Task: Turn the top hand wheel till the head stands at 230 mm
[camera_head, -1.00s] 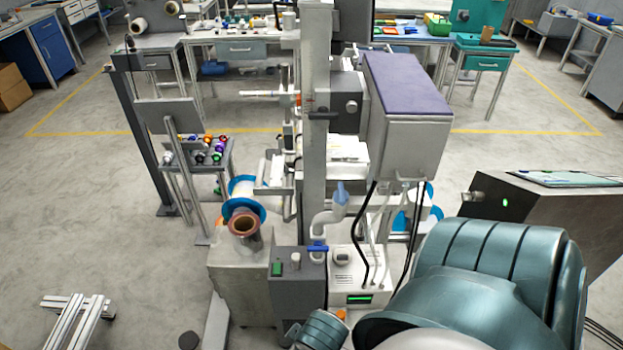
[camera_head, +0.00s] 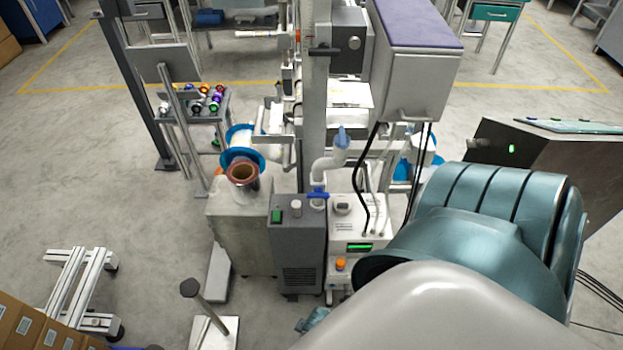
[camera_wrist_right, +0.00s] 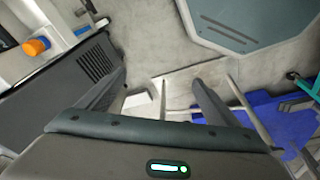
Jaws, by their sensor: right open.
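I cannot make out a hand wheel or a millimetre scale for certain in either view. In the head view a tall grey column (camera_head: 315,140) stands in the middle, with a dark block bearing a round knob (camera_head: 354,43) beside its upper part. A large grey box with a purple top (camera_head: 415,75) is to the right of it. My right gripper (camera_wrist_right: 158,78) is open and empty in the right wrist view, over the floor beside a dark vented cabinet. In the head view my right arm hides its own gripper. My left gripper is not in view.
A grey cabinet with a green switch (camera_head: 297,235) and a white unit with a green display (camera_head: 357,247) stand at the column's foot. A blue-flanged reel (camera_head: 243,155) is left of it. A small stand (camera_head: 212,325) and cartons (camera_head: 30,330) are at lower left.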

